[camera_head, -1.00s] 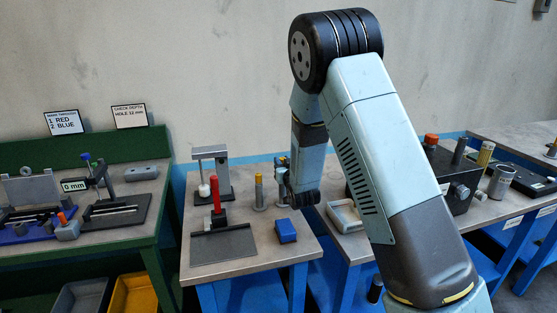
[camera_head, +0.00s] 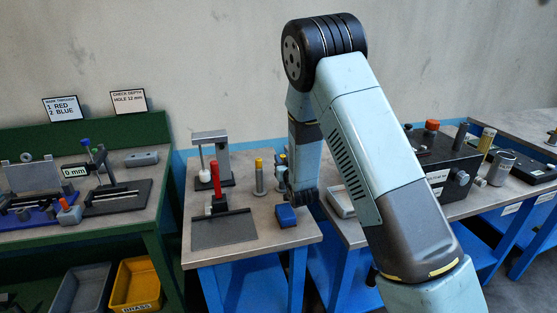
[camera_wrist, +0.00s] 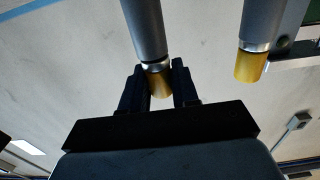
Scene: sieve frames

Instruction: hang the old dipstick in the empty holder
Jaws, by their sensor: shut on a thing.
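My gripper (camera_wrist: 158,86) is shut on a grey rod-like thing (camera_wrist: 146,30) at its yellow end (camera_wrist: 159,84) in the wrist view. I cannot tell for certain that this is the old dipstick. A second grey cylinder with a yellow end (camera_wrist: 252,66) is to its right, apart from the fingers. In the head view my gripper (camera_head: 281,161) is small and partly hidden beside my forearm, over the middle bench. A grey post with a yellow top (camera_head: 258,176) stands just left of it. I cannot make out the empty holder.
On the middle bench (camera_head: 262,237) are a blue block (camera_head: 286,217), a red upright (camera_head: 216,178), a dark plate (camera_head: 223,232) and a grey stand (camera_head: 222,155). A dark box (camera_head: 440,163) is to the right behind my arm. The green bench (camera_head: 122,222) is on the left.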

